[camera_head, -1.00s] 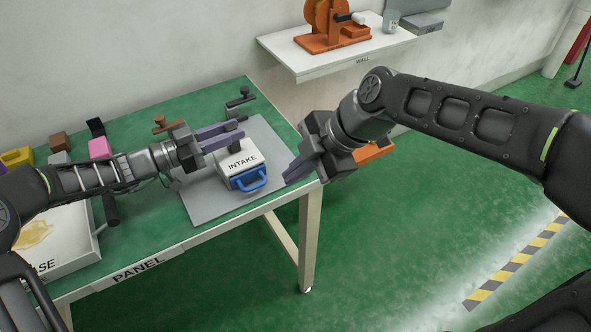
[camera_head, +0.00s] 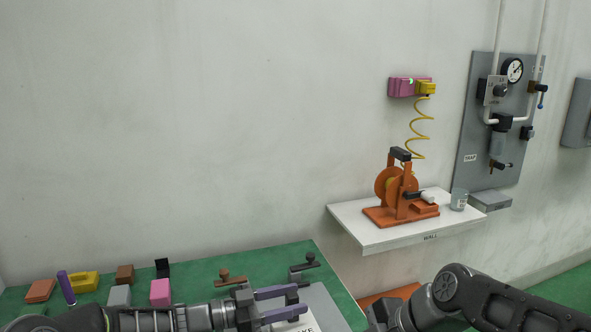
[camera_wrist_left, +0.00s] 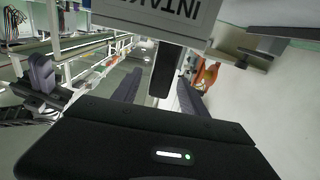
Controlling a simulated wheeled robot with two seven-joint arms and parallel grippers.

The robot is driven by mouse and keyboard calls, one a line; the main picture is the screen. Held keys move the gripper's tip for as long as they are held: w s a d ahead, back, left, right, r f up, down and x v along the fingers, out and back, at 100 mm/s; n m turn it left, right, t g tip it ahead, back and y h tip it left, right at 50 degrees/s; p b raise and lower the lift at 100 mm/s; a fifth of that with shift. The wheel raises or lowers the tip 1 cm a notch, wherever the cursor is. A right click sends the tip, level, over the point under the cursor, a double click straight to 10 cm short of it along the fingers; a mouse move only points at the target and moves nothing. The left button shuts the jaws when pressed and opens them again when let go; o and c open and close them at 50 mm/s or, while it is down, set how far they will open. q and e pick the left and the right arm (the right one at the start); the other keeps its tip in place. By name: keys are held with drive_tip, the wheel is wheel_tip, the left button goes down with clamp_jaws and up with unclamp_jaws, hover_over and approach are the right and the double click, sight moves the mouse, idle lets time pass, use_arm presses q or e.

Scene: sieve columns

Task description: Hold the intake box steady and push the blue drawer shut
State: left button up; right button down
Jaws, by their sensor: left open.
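The white intake box (camera_head: 296,327) shows only as a sliver at the bottom edge of the head view. Its lettered face (camera_wrist_left: 165,14) fills the top of the left wrist view, text upside down. A dark post (camera_wrist_left: 165,72) stands out from it. My left gripper (camera_head: 297,300) is open, with its purple-grey fingers on either side of the post; I cannot tell whether they touch it. My right gripper (camera_head: 378,316) is mostly cut off at the bottom of the head view, right of the box. The blue drawer is out of view.
The green bench (camera_head: 335,290) holds several small blocks at the left and two small levers behind my left gripper. A white wall shelf (camera_head: 385,233) carries an orange reel (camera_head: 393,190) and a cup. A gauge panel (camera_head: 497,140) hangs at the right.

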use_arm(q)
drive_tip(key=v, duration=1.2)
use_arm(e)
drive_tip(key=shift+s, duration=0.1)
